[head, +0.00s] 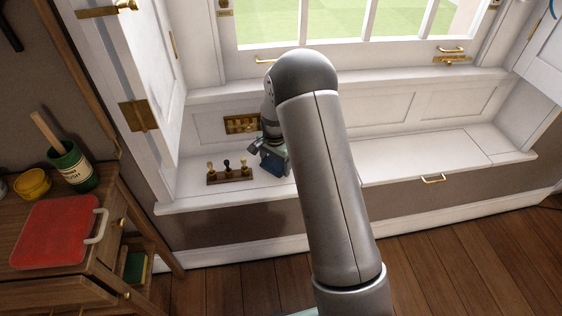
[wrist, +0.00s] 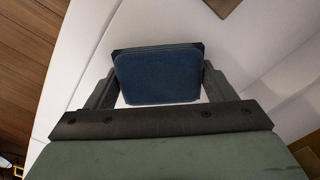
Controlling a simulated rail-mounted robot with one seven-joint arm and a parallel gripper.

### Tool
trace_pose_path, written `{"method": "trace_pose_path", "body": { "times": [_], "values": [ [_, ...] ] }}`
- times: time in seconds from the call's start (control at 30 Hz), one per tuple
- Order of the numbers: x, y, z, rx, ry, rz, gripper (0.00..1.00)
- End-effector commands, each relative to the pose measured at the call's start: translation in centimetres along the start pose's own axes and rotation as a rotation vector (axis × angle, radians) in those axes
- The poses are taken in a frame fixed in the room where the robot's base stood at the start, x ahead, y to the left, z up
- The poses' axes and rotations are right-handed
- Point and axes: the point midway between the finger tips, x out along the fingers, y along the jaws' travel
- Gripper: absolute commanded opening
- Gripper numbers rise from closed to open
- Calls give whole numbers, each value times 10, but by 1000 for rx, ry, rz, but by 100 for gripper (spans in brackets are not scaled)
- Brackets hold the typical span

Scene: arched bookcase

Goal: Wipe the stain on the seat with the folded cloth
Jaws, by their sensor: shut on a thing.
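My gripper (wrist: 158,84) is shut on the folded cloth (wrist: 158,76), a dark blue pad held between the two fingers in the wrist view. In the head view the cloth (head: 273,162) shows at the end of my arm, low over the white window seat (head: 410,160), to the right of a small stamp rack. I cannot tell whether the cloth touches the seat. No stain shows in either view; my arm hides the middle part of the seat.
A rack with several stamps (head: 229,173) stands on the seat just left of my gripper. A brass vent (head: 241,124) is on the panel behind. A wooden side table at left holds a red board (head: 56,232), a green pot (head: 72,167) and a yellow bowl (head: 33,184). The seat's right side is clear.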

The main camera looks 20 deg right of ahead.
Motion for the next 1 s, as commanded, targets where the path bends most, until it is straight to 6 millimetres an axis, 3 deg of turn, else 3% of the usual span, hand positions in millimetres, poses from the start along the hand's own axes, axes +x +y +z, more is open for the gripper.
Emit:
{"method": "trace_pose_path", "body": {
  "times": [0.07, 0.2, 0.7, 1.0],
  "values": [
    [0, -4, 5, 2, -1, 1, 55],
    [-27, -3, 3, 5, 1, -2, 55],
    [-71, -1, 1, 8, 0, -2, 55],
    [-82, 0, 0, 9, 0, 0, 55]
  ]
}}
